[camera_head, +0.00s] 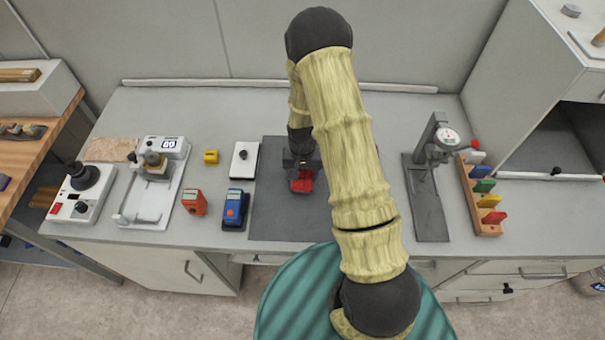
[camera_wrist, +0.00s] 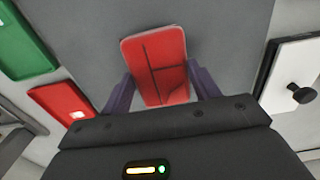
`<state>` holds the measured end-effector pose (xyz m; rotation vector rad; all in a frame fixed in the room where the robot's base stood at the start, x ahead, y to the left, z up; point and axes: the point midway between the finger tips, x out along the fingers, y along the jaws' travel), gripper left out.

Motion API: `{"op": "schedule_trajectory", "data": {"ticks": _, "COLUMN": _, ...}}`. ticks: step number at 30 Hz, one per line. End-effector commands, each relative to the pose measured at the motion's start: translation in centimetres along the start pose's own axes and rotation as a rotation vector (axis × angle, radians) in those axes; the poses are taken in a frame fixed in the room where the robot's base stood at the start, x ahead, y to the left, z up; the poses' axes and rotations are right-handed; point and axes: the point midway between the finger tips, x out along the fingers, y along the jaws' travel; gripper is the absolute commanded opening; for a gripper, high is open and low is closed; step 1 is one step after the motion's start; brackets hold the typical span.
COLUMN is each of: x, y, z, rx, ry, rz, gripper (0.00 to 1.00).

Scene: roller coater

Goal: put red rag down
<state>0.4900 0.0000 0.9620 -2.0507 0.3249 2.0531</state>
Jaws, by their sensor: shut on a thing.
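The red rag (camera_head: 304,186) is a small, flat, folded rectangle with dark crease lines; it also shows in the wrist view (camera_wrist: 155,62). My gripper (camera_wrist: 161,84) is shut on the rag, with one purple finger at each side of it. In the head view my gripper (camera_head: 301,168) points down over the dark grey mat (camera_head: 285,222), partly hidden by my arm. I cannot tell whether the rag touches the mat.
A white block with a black knob (camera_head: 244,160) lies left of the mat, near a blue device (camera_head: 234,208) and an orange device (camera_head: 194,202). A dial gauge stand (camera_head: 430,195) stands right. Green (camera_wrist: 25,45) and red (camera_wrist: 62,103) flat pieces lie beside the mat.

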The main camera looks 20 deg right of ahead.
Motion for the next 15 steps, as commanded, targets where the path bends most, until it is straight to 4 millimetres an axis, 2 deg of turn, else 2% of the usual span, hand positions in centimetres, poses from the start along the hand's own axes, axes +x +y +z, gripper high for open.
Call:
{"op": "schedule_trajectory", "data": {"ticks": 4, "x": 1.3, "y": 0.0, "z": 0.0, "rx": 0.0, "ry": -0.001, "rz": 0.0, "gripper": 0.35}}
{"op": "schedule_trajectory", "data": {"ticks": 15, "x": 1.8, "y": 0.0, "z": 0.0, "rx": 0.0, "ry": 0.001, "rz": 0.0, "gripper": 0.35}}
